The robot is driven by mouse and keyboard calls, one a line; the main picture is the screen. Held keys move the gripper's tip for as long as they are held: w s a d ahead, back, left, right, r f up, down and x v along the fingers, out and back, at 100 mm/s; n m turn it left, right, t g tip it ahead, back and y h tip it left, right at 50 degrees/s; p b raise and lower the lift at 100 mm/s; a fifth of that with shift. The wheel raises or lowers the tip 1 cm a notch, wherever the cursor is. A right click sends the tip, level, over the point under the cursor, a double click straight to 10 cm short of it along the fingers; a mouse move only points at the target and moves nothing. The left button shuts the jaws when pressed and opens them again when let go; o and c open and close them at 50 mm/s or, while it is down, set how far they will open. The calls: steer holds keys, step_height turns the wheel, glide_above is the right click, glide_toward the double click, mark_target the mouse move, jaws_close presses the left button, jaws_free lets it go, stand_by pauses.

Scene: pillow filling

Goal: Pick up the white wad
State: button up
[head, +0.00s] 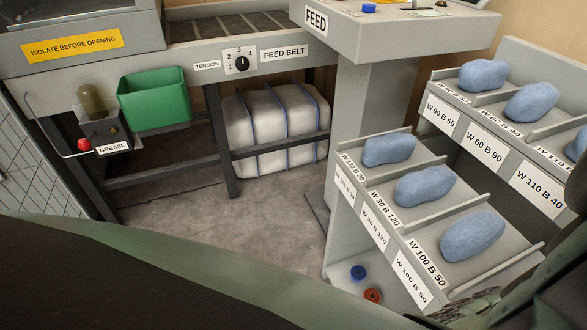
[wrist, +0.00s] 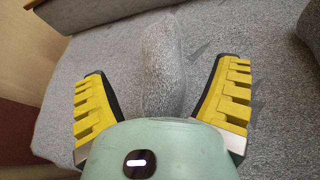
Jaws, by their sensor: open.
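In the wrist view, a pale grey-white, elongated lump (wrist: 163,50), which looks like the white wad, lies on a grey, fabric-like surface (wrist: 110,45). My gripper (wrist: 164,72) is open, with one yellow ribbed finger on each side of the lump. Visible gaps separate both fingers from it. Its near end is hidden behind the pale green gripper body. I cannot tell how high the fingers are above the surface. The head view shows neither the lump nor my gripper's fingers.
In the wrist view, another grey lump (wrist: 312,30) is cut off at the right edge. The head view shows blue wads (head: 472,236) on labelled shelves at right, a strapped white bale (head: 270,125) under the feed belt frame, and a green bin (head: 153,98).

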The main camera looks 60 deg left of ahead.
steer(key=x, duration=0.3)
steer(key=shift+s+f+b, duration=0.15)
steer(key=shift+f+b, duration=0.15)
steer(key=shift+b, duration=0.1)
steer(key=shift+d, duration=0.4)
steer(key=shift+a, duration=0.1)
steer(key=c, duration=1.4)
